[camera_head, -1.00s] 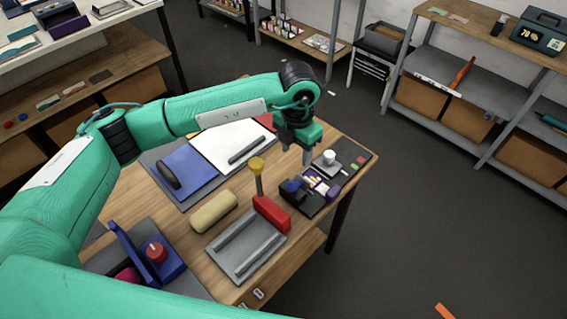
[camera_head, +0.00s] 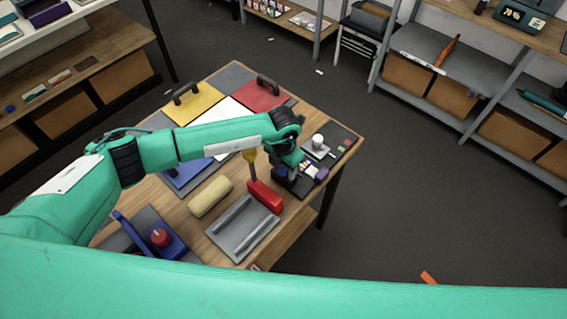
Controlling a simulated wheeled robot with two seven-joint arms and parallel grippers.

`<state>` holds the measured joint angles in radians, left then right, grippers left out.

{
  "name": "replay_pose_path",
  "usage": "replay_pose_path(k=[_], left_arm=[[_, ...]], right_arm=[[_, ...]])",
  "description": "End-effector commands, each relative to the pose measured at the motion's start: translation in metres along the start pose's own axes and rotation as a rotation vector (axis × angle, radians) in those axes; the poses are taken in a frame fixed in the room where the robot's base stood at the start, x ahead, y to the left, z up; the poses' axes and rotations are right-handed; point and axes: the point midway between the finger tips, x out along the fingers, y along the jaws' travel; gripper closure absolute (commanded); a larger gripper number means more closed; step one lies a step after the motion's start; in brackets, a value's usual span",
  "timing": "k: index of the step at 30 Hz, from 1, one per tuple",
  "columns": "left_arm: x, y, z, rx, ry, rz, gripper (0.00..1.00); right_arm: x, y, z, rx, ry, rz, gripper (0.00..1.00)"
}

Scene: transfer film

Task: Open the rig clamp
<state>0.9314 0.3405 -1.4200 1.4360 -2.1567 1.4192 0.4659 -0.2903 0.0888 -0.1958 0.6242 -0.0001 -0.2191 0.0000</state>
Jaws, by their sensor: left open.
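A red clamp block (camera_head: 265,197) stands at the back edge of a grey rig plate (camera_head: 240,238) with raised rails. An upright lever with a yellow top (camera_head: 250,157) rises by the red block, its top partly against my arm. I take this to be the rig clamp; its exact state is hard to tell. My left gripper (camera_head: 293,176) points down behind and right of the red block, over a black box (camera_head: 298,188) with coloured items. It is open; its fingers are small and partly hidden. My right gripper is not in view.
A cream roller (camera_head: 210,197) lies left of the plate. A blue device with a red knob (camera_head: 160,237) is at the front left. Yellow (camera_head: 193,104) and red (camera_head: 262,90) handled panels lie at the back. A white knob (camera_head: 317,141) stands on the right.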

Motion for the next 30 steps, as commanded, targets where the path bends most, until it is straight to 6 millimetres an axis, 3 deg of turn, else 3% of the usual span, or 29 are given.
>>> replay_pose_path(k=[9, 16, 30], left_arm=[[0.004, 0.000, 0.000, 0.000, -0.001, 0.001, 0.48], [0.003, 0.000, 0.000, 0.000, -0.001, 0.000, 0.92], [0.008, 0.001, -0.007, -0.001, -0.120, 0.001, 0.92]], right_arm=[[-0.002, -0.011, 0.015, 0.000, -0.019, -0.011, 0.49], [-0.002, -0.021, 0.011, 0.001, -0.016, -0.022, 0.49], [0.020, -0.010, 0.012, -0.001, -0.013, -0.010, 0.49]])
